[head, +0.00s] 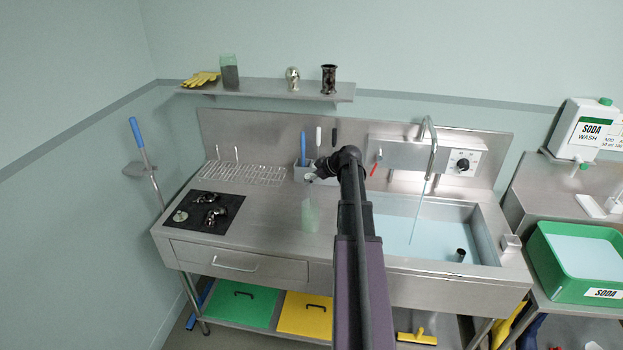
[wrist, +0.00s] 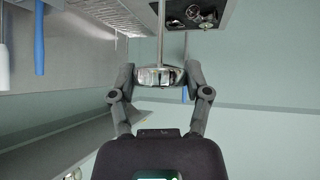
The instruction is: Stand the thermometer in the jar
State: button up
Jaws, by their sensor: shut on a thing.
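My gripper (wrist: 160,76) is shut on a shiny metal piece with a thin rod (wrist: 160,35), which I take to be the thermometer. In the head view my gripper (head: 311,178) is small and partly hidden by my arm, above the counter. A tall, clear greenish jar (head: 311,215) stands upright on the counter just below it. I cannot tell from the head view whether the rod's lower end is inside the jar or behind it. The jar does not show clearly in the wrist view.
A black mat (head: 230,203) with metal parts lies left of the jar, with a wire rack (head: 255,174) behind. A holder with a blue-handled tool (head: 303,148) stands at the back. The water-filled sink (head: 440,235) is to the right. A shelf (head: 260,91) hangs above.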

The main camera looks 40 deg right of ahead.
notch_tip(320, 180, down, 6)
jog(key=b, duration=0.6)
jog(key=shift+f, duration=0.2)
dwell(0.3)
jog(key=o, duration=1.1)
jog(key=shift+r, duration=0.15)
notch_tip(320, 180, up, 15)
jog(key=p, duration=1.5)
dwell(1.0)
